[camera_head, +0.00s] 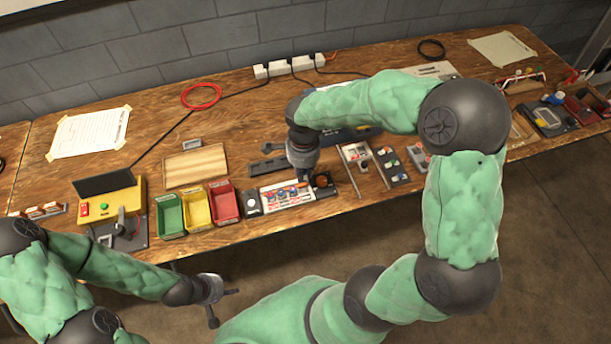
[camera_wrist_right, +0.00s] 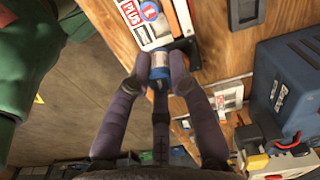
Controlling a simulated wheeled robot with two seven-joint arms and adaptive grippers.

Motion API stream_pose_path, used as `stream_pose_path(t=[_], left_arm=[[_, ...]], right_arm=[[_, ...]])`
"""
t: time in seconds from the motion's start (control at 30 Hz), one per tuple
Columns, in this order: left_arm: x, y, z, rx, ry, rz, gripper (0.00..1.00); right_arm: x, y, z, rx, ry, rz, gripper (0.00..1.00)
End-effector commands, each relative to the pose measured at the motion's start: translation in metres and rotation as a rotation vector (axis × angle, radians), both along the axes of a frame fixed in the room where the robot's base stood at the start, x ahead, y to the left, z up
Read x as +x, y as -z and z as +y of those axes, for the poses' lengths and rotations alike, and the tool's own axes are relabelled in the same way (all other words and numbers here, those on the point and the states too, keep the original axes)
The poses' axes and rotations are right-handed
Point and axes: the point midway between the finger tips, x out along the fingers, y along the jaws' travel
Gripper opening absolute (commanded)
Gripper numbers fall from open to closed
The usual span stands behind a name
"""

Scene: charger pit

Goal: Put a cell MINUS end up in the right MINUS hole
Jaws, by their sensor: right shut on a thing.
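The charger (camera_head: 270,207) is a light tray with red, white and blue markings near the bench's front edge; its PLUS label (camera_wrist_right: 130,13) shows in the right wrist view. My right gripper (camera_head: 304,178) is over the charger's right part. In the right wrist view the right gripper (camera_wrist_right: 160,72) is shut on a blue cell (camera_wrist_right: 159,73), close to the charger's edge. I cannot tell which end of the cell is up or whether it touches a hole. My left gripper (camera_head: 225,304) is open and empty, in front of the bench.
Green (camera_head: 170,216), yellow (camera_head: 196,209) and red (camera_head: 224,203) bins stand left of the charger. A yellow device (camera_head: 112,205) is further left. A dark slotted block (camera_head: 391,165) lies to the right. A blue case (camera_wrist_right: 290,85) shows in the wrist view.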

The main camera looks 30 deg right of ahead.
Motion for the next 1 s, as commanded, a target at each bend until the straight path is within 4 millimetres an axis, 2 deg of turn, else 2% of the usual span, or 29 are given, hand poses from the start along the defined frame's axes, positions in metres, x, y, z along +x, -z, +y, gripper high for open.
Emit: stream_pose_path(t=[0.27,1.0], left_arm=[[0.000,0.005,0.000,0.000,0.000,-0.001,0.40],[0.000,0.031,0.000,0.000,0.000,0.000,0.40]], right_arm=[[0.000,0.007,0.000,0.000,0.000,0.000,0.00],[0.000,0.045,0.000,0.000,0.000,0.000,0.00]])
